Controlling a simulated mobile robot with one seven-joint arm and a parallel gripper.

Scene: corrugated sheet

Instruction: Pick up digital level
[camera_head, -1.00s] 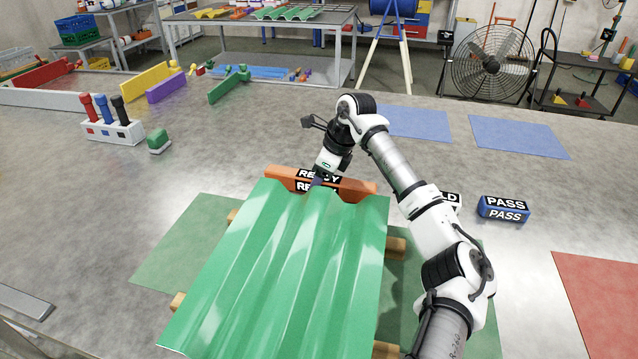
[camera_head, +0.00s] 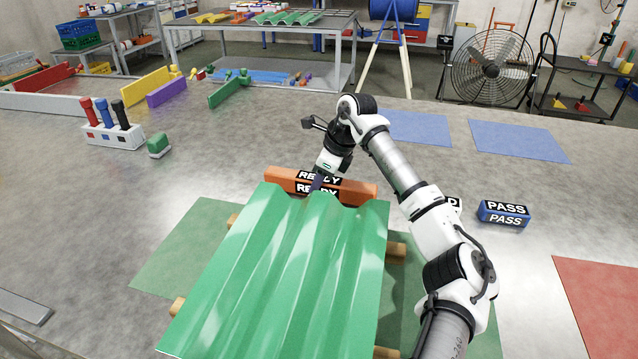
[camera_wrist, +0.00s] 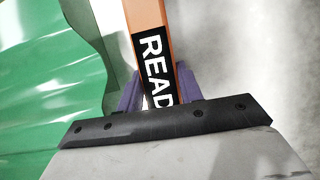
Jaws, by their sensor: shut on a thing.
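The digital level appears to be the orange bar (camera_head: 358,192) with black READY labels, lying crosswise at the far edge of the green corrugated sheet (camera_head: 285,270). My gripper (camera_head: 318,183) reaches down onto the middle of the bar from behind. In the wrist view, the bar (camera_wrist: 142,14) runs between the purple fingers of my gripper (camera_wrist: 157,92), which are shut on it around the READY label. The sheet (camera_wrist: 45,70) is close beside the bar on the left there. Whether the bar touches the bench or the sheet is hidden.
The sheet rests on wooden supports (camera_head: 396,250) over a green mat (camera_head: 180,250). A blue PASS block (camera_head: 503,213) and a partly hidden block stand to the right. A tool holder (camera_head: 113,136) and a green-topped block (camera_head: 158,145) stand left.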

